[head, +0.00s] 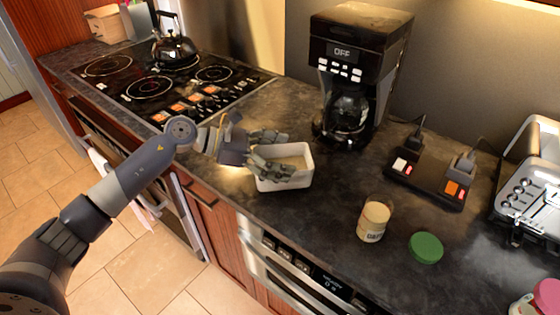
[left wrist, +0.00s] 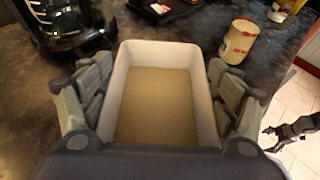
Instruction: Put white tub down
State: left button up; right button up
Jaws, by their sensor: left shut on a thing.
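The white tub (head: 298,178) is a rectangular open box with a beige inside floor. In the head view it is at the dark countertop, between the stove and the coffee maker, near the front edge. My left gripper (head: 268,158) is shut on it. In the left wrist view the fingers of the left gripper (left wrist: 160,95) press on both side walls of the white tub (left wrist: 118,80). I cannot tell whether its bottom touches the counter. In the left wrist view a dark gripper at the right edge, my right gripper (left wrist: 268,131), is partly visible.
A coffee maker (head: 362,62) stands behind the tub. A jar (head: 374,220) and a green lid (head: 426,247) lie to the right. A black charging dock (head: 430,176) and a toaster (head: 530,190) are farther right. A kettle (head: 174,48) sits on the stove (head: 150,87).

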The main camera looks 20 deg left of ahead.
pick_arm(q)
jog(key=shift+w+a, duration=0.25)
jog(key=shift+w, duration=0.15)
notch_tip(320, 180, down, 3)
jog(key=shift+r+p, duration=0.15)
jog(key=shift+p, duration=0.7)
jog(key=shift+f, duration=0.4)
jog(key=shift+f, duration=0.15)
jog(key=o, duration=1.2)
jog(key=shift+c, duration=0.2)
